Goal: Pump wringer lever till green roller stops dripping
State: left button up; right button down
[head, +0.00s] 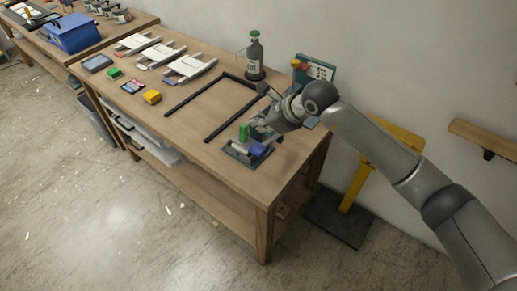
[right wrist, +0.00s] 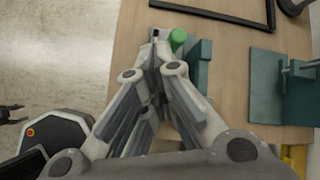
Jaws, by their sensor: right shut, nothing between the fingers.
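The wringer stands at the near right corner of the workbench, on a dark base plate (head: 236,156). Its green roller (head: 243,132) is upright, with a blue part (head: 257,150) beside it. My right gripper (head: 256,127) is shut and empty, close to the roller. In the right wrist view its closed fingertips (right wrist: 157,40) are just left of the green roller (right wrist: 178,38). I cannot tell whether they touch the wringer. The lever is not distinct, and drips are too small to see. A small dark two-pronged shape at the right wrist view's left edge may be my left gripper (right wrist: 14,113).
A black frame (head: 192,95) lies on the bench (head: 180,130). A grey bottle (head: 255,58) and a teal stand (head: 318,70) are behind the wringer. A yellow block (head: 152,97) and white racks lie left. A yellow post (head: 355,180) stands beyond the right end. The floor in front is open.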

aim_at(258, 150)
jog(key=shift+s+a+f+b, duration=0.2)
jog(key=shift+f+b, duration=0.4)
jog(key=shift+f, duration=0.4)
jog(key=shift+s+a+f+b, duration=0.1)
jog(key=shift+s+f+b, duration=0.1)
jog(key=shift+f+b, duration=0.55)
jog(key=shift+f, duration=0.2)
jog(key=shift+s+f+b, duration=0.15)
jog(key=shift+f+b, duration=0.25)
jog(key=shift+b, duration=0.05)
jog(key=shift+s+a+f+b, duration=0.15)
jog(key=shift+s+f+b, duration=0.05)
jog(key=shift+f+b, duration=0.55)
jog(key=shift+s+a+f+b, duration=0.1)
jog(key=shift+s+f+b, duration=0.05)
jog(key=shift+f+b, duration=0.65)
jog(key=shift+s+a+f+b, duration=0.2)
jog(key=shift+f+b, duration=0.4)
jog(key=shift+f, duration=0.25)
dwell(1.9)
dwell(0.5)
jog(key=shift+w+d+r+p, duration=0.15)
jog(key=shift+w+r+p, duration=0.15)
jog(key=shift+r, duration=0.65)
jog(key=shift+w+d+r+p, duration=0.2)
jog(key=shift+r+p, duration=0.2)
jog(key=shift+r, duration=0.55)
jog(key=shift+w+d+r+p, duration=0.2)
jog(key=shift+r+p, duration=0.15)
jog(key=shift+r, duration=0.6)
